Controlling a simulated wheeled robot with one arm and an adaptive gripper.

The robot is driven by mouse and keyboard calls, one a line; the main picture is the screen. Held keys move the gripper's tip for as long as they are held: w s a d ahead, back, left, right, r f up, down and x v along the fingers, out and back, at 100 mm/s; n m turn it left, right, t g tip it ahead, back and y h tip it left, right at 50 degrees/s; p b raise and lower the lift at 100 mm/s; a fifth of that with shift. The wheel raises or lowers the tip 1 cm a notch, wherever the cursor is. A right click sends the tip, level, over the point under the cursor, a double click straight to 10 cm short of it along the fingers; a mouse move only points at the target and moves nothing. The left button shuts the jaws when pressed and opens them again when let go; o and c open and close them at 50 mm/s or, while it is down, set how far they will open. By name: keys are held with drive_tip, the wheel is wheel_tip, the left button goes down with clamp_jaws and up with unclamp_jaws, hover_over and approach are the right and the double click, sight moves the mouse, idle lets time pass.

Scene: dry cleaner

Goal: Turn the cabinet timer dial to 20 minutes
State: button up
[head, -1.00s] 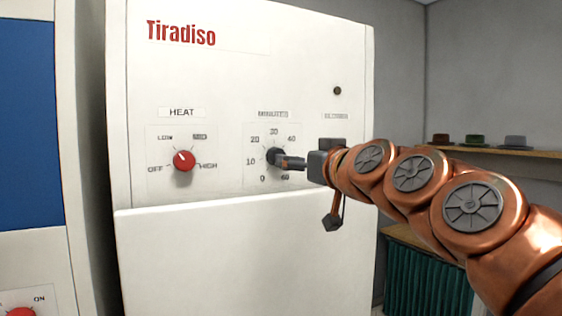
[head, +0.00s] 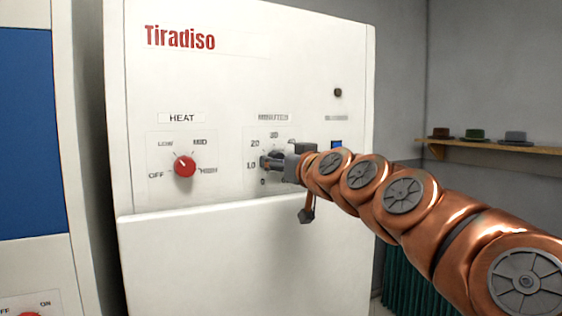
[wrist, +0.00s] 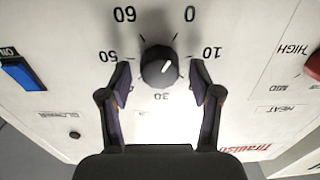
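The timer dial (wrist: 160,66) is a dark round knob with a short white mark, on a white panel with minute numbers around it. The wrist view is upside down; 0, 10, 30, 50 and 60 are readable there. The mark lies right of the knob's centre; its exact reading is hard to tell. My gripper (wrist: 160,77) is open, one finger on each side of the dial, with small gaps showing. In the head view my gripper (head: 268,163) covers most of the dial, and its fingers reach the panel's lower left numbers.
The red heat knob (head: 184,166) is left of the timer on the white cabinet (head: 190,260). A blue switch (wrist: 22,74) is on the timer's other side. A shelf (head: 480,146) with hats is on the right wall.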

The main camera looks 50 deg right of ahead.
drive_tip(key=c, duration=1)
drive_tip(key=shift+f+m+b, duration=0.25)
drive_tip(key=shift+m+b, duration=0.15)
drive_tip(key=shift+b, duration=0.7)
drive_tip(key=shift+r+m+p, duration=0.15)
drive_tip(key=shift+m+p, duration=0.2)
drive_tip(key=shift+m, duration=4.4)
drive_tip(key=shift+r+m+p, duration=0.1)
drive_tip(key=shift+m+p, duration=0.2)
drive_tip(key=shift+m, duration=4.45)
